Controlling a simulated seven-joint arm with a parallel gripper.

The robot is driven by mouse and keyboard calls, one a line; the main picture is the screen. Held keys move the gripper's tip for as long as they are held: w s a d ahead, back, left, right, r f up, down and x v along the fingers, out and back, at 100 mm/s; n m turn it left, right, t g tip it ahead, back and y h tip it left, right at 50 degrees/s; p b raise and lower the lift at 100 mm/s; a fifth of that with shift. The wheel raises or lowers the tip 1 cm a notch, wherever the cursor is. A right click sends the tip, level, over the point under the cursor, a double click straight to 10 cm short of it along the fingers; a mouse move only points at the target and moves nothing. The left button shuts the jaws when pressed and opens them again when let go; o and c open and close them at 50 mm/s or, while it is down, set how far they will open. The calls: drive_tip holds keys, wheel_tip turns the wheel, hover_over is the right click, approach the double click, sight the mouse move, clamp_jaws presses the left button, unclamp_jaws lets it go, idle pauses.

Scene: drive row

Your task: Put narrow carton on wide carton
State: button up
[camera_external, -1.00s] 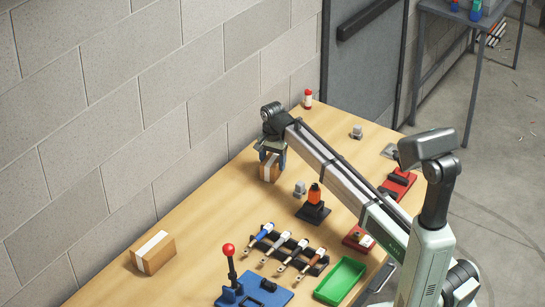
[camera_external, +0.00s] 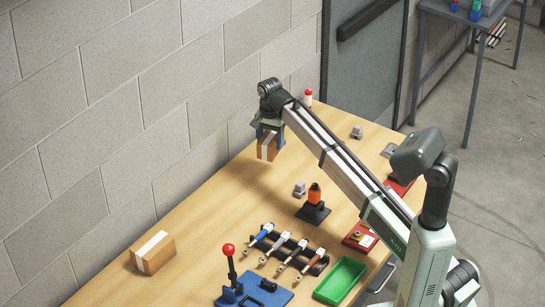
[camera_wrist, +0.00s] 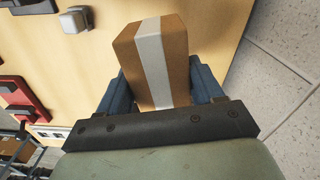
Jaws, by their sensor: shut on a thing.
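The narrow carton (camera_external: 267,147) is brown with a pale tape strip. My gripper (camera_external: 269,130) is shut on it and holds it above the far part of the table, near the wall. In the wrist view the narrow carton (camera_wrist: 158,58) sits between the two blue fingers of my gripper (camera_wrist: 160,90). The wide carton (camera_external: 153,252) is brown with a white tape strip. It rests on the table at the left, near the wall, well apart from my gripper, with its top clear.
Between my gripper and the wide carton the wall-side table strip is clear. A rack of several tools (camera_external: 290,250), a blue base with a red-knobbed lever (camera_external: 230,262), a green tray (camera_external: 341,281) and an orange item on a black stand (camera_external: 314,201) occupy the right side.

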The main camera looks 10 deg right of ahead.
drive_tip(key=s+a+r+n, duration=0.3)
drive_tip(key=s+a+n, duration=0.1)
drive_tip(key=s+a, duration=1.4)
drive_tip(key=s+a+r+n, duration=0.3)
drive_tip(key=s+a, duration=1.2)
drive_tip(key=a, duration=0.7)
drive_tip(key=n, duration=0.9)
hover_over(151, 243)
drive_tip(key=shift+f, duration=4.1)
drive_tip(key=shift+f, duration=0.1)
drive_tip(key=o, duration=1.2)
